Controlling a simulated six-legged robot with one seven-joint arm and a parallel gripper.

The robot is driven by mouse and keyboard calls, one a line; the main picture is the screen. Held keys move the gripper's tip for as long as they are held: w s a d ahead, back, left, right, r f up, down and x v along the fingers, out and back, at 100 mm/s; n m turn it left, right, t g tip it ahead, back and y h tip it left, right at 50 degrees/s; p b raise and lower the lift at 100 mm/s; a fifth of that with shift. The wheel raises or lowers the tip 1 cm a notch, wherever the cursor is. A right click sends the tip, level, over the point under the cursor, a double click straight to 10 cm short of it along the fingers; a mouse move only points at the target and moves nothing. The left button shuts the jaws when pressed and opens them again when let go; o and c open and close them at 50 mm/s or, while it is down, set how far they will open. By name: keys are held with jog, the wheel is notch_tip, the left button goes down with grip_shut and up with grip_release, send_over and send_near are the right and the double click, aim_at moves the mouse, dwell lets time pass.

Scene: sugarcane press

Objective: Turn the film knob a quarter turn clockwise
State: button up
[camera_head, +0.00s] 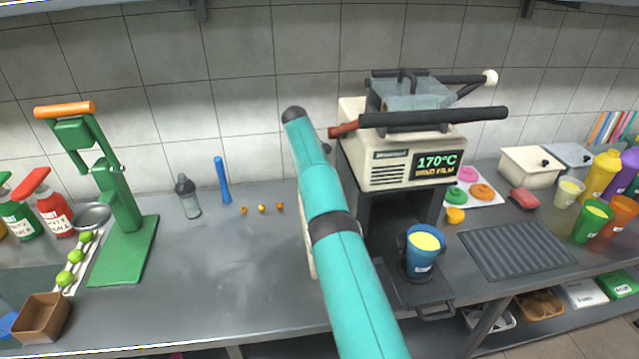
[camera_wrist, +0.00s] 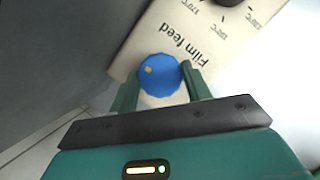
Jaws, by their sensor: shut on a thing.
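The film knob (camera_wrist: 163,82) is a blue faceted disc with a small orange mark near its upper left edge in the wrist view. It sits on a cream panel (camera_wrist: 215,45) under the printed words "Film feed". My gripper (camera_wrist: 158,73) has one green finger on each side of the knob and is shut on it. In the head view the knob and my gripper are hidden by my teal arm. The cream sealing machine (camera_head: 391,168) stands right of the arm, its display (camera_head: 437,164) reading 170°C and what looks like "WIND FILM".
A dark knob (camera_wrist: 232,2) with temperature markings lies beyond the film knob. A blue cup (camera_head: 420,262) with yellow contents stands at the machine's front. The machine's long black handle (camera_head: 435,117) projects above. A green press (camera_head: 120,215) stands left; the counter between is mostly clear.

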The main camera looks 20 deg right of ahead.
jog(key=shift+s+a+f, duration=0.1)
jog(key=o, duration=1)
jog(key=shift+r, duration=0.2)
